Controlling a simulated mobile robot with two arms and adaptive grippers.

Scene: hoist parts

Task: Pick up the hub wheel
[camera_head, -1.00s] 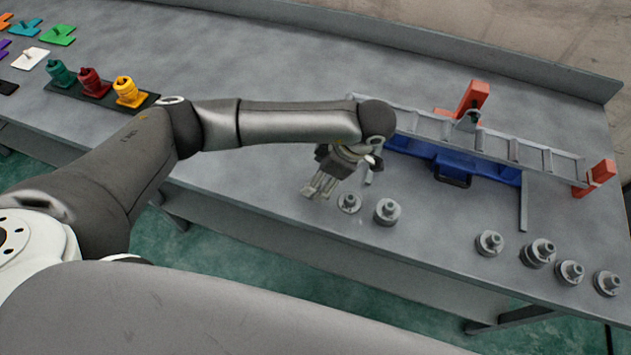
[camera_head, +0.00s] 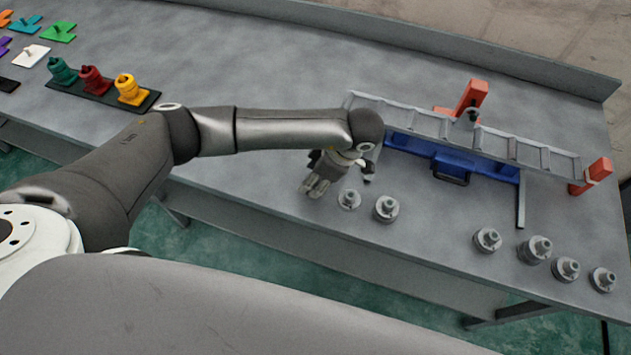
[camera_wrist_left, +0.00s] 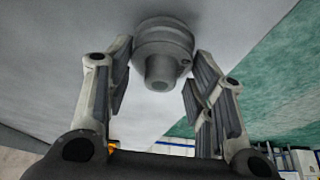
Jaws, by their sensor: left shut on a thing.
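A grey hub wheel (camera_wrist_left: 163,40) with a round stub shows between the fingertips in the left wrist view. My left gripper (camera_wrist_left: 160,66) is shut on it, with a finger on either side. In the head view my left gripper (camera_head: 315,187) is low at the table's front edge, and the held wheel is hidden there by the gripper. Other grey hub parts stand on the table to its right: a small one (camera_head: 349,199) close by, a bigger one (camera_head: 386,209), and several farther right (camera_head: 487,240). My right gripper is not in view.
A grey ladder-like frame (camera_head: 415,122) with orange end blocks (camera_head: 590,176) and a blue base (camera_head: 482,166) stands behind the hub parts. A dark tray (camera_head: 100,94) with teal, red and yellow parts is at the left. The back middle of the table (camera_head: 270,60) is clear.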

